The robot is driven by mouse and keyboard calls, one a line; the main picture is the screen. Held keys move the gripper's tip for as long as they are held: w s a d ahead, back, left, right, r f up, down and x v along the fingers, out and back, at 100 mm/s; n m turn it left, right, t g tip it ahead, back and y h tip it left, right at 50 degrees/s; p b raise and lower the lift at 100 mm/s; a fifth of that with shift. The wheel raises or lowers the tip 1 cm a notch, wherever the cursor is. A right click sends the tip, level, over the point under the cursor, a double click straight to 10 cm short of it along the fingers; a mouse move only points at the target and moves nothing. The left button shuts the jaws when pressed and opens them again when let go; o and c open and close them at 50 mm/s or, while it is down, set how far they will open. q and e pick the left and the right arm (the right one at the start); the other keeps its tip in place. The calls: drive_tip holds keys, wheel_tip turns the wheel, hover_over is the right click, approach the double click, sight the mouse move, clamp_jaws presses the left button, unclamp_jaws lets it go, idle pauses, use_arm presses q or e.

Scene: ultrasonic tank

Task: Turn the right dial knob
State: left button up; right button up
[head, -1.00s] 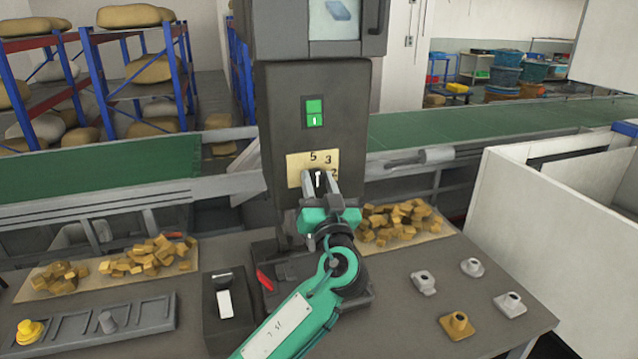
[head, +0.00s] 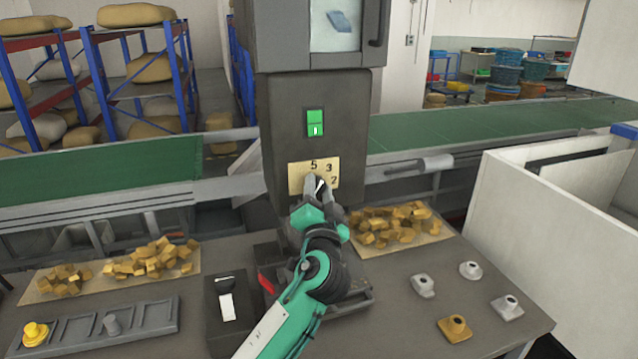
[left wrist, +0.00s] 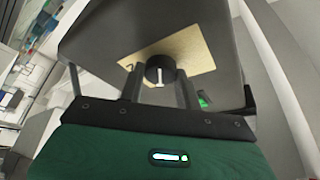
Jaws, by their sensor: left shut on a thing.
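The dial knob (left wrist: 160,71) is black with a white pointer line. It sits on a yellow numbered plate (head: 297,174) on the dark machine column; the digits 5, 3 and 2 show in the head view. My left gripper (head: 318,187) is at the knob, its fingers shut on it from both sides. In the left wrist view, the fingers (left wrist: 160,86) stand either side of the knob. In the head view the knob is mostly hidden by the gripper, with its white line slanted. My right gripper is not in view.
A green switch (head: 315,123) is above the plate. Wood-coloured blocks (head: 150,259) lie on mats at both sides. A black box with a white switch (head: 226,306) stands in front. Several small fittings (head: 455,329) lie at the right. Green conveyors run behind.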

use_arm(q)
drive_tip(key=shift+r+m+h+p, duration=0.15)
drive_tip(key=shift+m+h+p, duration=0.25)
drive_tip(key=shift+m+p, duration=0.7)
drive_tip(key=shift+m+g+p, duration=0.35)
drive_tip(key=shift+m+g, duration=0.05)
drive_tip(key=shift+m, duration=0.2)
drive_tip(key=o, duration=1)
drive_tip(key=shift+s+f, duration=0.1)
drive_tip(key=shift+f, duration=0.1)
